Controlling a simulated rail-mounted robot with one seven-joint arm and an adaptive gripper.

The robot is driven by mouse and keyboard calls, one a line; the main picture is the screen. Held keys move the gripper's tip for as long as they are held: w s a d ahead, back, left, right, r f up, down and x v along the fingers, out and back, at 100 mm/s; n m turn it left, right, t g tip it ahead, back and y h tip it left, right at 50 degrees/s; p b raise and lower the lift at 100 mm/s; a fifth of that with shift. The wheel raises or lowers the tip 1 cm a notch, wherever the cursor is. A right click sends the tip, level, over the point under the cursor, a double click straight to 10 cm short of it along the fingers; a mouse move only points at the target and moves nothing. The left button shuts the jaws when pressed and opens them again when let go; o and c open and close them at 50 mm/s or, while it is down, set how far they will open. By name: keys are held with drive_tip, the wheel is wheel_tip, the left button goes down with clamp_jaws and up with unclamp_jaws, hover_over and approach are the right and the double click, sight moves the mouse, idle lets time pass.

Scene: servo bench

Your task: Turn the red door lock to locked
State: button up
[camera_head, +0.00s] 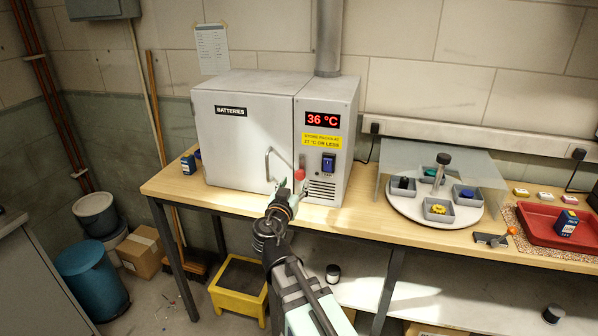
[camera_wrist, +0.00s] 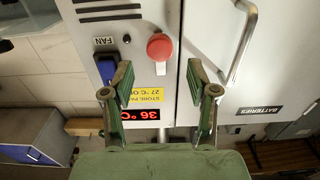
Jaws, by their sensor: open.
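The red door lock (camera_head: 300,174) is a round red knob on the front of the grey cabinet (camera_head: 243,140), near the seam between its door and control panel. It shows also in the wrist view (camera_wrist: 160,46), where the picture is upside down. I cannot tell from it whether the lock is turned to locked. My gripper (camera_head: 291,187) is in front of the cabinet near the knob, open and empty. In the wrist view its two green-padded fingers (camera_wrist: 159,80) stand apart, with the knob seen beyond and between them. No contact with the knob shows.
The door handle (camera_head: 270,164) is left of the lock. A blue fan switch (camera_head: 328,163) and a 36 °C display (camera_head: 322,120) are on the panel. A round turntable (camera_head: 408,208) with small bins and a red tray (camera_head: 540,232) are on the right of the bench.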

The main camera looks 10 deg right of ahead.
sight(299, 176)
drive_tip(key=shift+p+x, duration=0.5)
drive_tip(key=shift+x, duration=2.2)
clamp_jaws()
